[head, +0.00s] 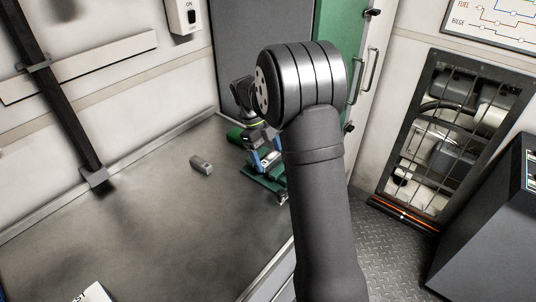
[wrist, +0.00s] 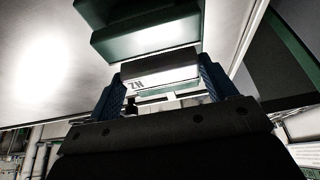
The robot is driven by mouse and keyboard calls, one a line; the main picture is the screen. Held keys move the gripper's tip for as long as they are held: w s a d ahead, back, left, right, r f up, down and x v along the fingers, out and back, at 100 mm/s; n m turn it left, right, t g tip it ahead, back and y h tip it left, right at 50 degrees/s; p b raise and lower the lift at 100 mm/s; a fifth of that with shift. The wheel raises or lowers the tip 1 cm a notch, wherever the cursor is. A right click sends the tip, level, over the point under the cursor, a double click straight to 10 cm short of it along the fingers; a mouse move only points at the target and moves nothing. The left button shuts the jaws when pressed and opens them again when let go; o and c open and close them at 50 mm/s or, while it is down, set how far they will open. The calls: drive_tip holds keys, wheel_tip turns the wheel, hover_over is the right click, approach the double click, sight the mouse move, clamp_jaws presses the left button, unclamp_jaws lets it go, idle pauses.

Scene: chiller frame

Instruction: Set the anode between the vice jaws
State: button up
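The anode (wrist: 158,73) is a grey block marked "ZN" in the wrist view. My gripper (wrist: 163,70) has its blue fingers against both ends of the block and appears shut on it. The green vice (wrist: 146,38) shows just beyond the anode, with more green below the block's edge. In the head view the vice (head: 262,179) stands at the bench's right edge, with my gripper (head: 268,157) right over it. My arm partly covers both there, and I cannot make out the anode in that view. I cannot tell how deep it sits between the jaws.
A small grey block (head: 201,164) lies on the bench (head: 150,225) left of the vice. A white labelled item (head: 92,294) is at the front left. The bench between them is clear. A wall and a grey-green cabinet (head: 332,40) stand behind.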

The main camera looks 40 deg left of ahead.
sight(268, 157)
drive_tip(key=o, duration=0.4)
drive_tip(key=shift+o, duration=0.2)
drive_tip(key=shift+r, duration=0.1)
drive_tip(key=v, duration=1.2)
drive_tip(key=x, duration=1.2)
drive_tip(key=shift+d, duration=0.1)
wheel_tip(268, 157, up, 2)
drive_tip(key=shift+r, duration=0.65)
